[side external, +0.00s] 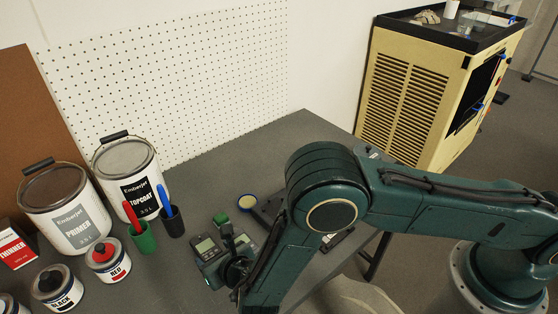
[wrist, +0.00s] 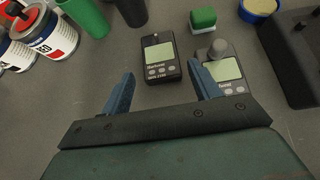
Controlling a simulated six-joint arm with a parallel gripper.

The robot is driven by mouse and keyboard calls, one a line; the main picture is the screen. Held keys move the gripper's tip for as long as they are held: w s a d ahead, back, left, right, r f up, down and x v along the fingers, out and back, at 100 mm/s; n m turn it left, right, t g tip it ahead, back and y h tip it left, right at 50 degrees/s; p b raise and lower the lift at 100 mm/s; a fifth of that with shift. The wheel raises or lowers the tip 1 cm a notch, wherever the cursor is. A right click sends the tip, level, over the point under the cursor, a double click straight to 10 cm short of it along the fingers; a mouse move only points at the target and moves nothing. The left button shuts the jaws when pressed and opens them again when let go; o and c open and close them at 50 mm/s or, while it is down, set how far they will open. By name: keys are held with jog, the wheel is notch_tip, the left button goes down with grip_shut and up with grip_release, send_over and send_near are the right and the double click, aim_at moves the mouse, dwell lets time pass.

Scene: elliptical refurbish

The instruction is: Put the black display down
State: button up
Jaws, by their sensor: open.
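A black display (wrist: 160,57) with a pale green screen and small grey buttons lies face up on the grey table in the wrist view. It also shows in the side view (side external: 205,247). My gripper (wrist: 162,69) is open. Its two blue fingers point toward the display, one on each side of its near end in the picture, with visible gaps. I cannot tell the fingers' height above the table. A second dark display (wrist: 222,72) lies to the right, partly behind the right finger, with a grey knob by its top edge.
A green block (wrist: 203,20), a yellow-rimmed blue tin (wrist: 258,8) and a black stand (wrist: 292,60) lie beyond and right. Green (side external: 143,238) and dark (side external: 172,222) pen cups and paint cans (side external: 108,258) stand left. A pegboard (side external: 170,80) backs the table.

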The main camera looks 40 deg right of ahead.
aim_at(208, 250)
jog(key=shift+x, duration=2.55)
jog(key=c, duration=0.9)
jog(key=shift+r, duration=0.2)
notch_tip(208, 250, up, 20)
jog(key=shift+f, duration=0.2)
jog(key=shift+d, duration=0.1)
jog(key=s+d+r+m+h, duration=0.1)
jog(key=d+r, duration=0.2)
jog(key=d, duration=0.7)
jog(key=s+d+r+m+h, duration=0.1)
jog(key=d+r, duration=0.2)
jog(key=d, duration=0.8)
jog(key=s+d+r+m+h, duration=0.1)
jog(key=d+r, duration=0.2)
jog(key=d, duration=0.8)
jog(key=shift+s+d, duration=0.1)
jog(key=shift+s, duration=0.15)
